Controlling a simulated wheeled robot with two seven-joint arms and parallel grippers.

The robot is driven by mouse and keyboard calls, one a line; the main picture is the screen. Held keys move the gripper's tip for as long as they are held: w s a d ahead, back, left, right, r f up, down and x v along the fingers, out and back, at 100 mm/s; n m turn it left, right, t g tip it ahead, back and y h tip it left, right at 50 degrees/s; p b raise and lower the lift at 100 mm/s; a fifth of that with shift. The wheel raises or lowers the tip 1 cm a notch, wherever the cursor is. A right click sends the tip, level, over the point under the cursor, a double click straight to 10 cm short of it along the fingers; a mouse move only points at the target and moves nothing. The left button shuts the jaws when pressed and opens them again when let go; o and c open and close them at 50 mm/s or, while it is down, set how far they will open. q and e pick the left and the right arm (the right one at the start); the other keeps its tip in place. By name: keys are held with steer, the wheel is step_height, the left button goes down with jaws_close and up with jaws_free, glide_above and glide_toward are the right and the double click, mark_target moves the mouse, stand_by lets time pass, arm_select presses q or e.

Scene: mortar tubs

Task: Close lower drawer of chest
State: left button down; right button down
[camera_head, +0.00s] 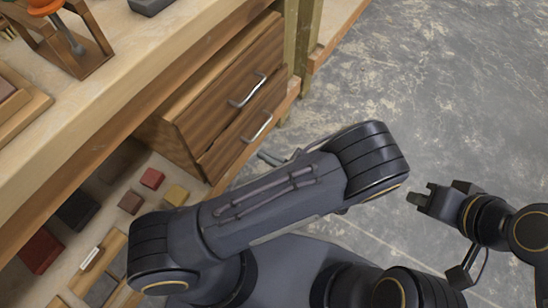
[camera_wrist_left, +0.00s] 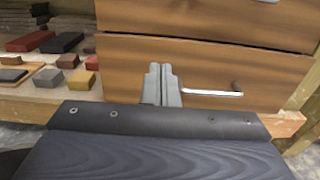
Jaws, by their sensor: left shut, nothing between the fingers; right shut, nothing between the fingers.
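The wooden chest (camera_head: 180,117) stands under the workbench, with an upper drawer (camera_head: 225,98) and a lower drawer (camera_head: 234,143), each with a metal bar handle. In the left wrist view the lower drawer front (camera_wrist_left: 125,62) fills the middle, its handle (camera_wrist_left: 212,93) right of the fingers. The two fronts look nearly flush; I cannot tell whether a small gap remains. My left gripper (camera_wrist_left: 161,82) is shut and empty, in front of the lower drawer; contact is unclear. In the head view my own arm mostly hides it. My right gripper (camera_head: 417,198) is shut and empty over the floor.
Several coloured blocks, including a red one (camera_head: 152,178) and a yellow one (camera_head: 176,195), lie on the lower shelf left of the chest. The workbench top (camera_head: 120,72) overhangs it. A wooden post (camera_head: 291,60) stands right of the chest. The floor (camera_head: 430,90) is clear at right.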

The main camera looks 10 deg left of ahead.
mark_target(228, 135)
arm_select(q)
steer(key=b+x, duration=0.3)
steer(key=x, duration=0.6)
steer(key=shift+a+f, duration=0.1)
steer(key=shift+a, duration=0.2)
steer(key=shift+w+a, duration=0.1)
steer(key=shift+r+p+x, duration=0.2)
steer(key=shift+p+x, duration=0.4)
steer(key=shift+x, duration=0.35)
steer(key=shift+w+a, duration=0.1)
steer(key=shift+a, duration=0.2)
steer(key=shift+f, duration=0.1)
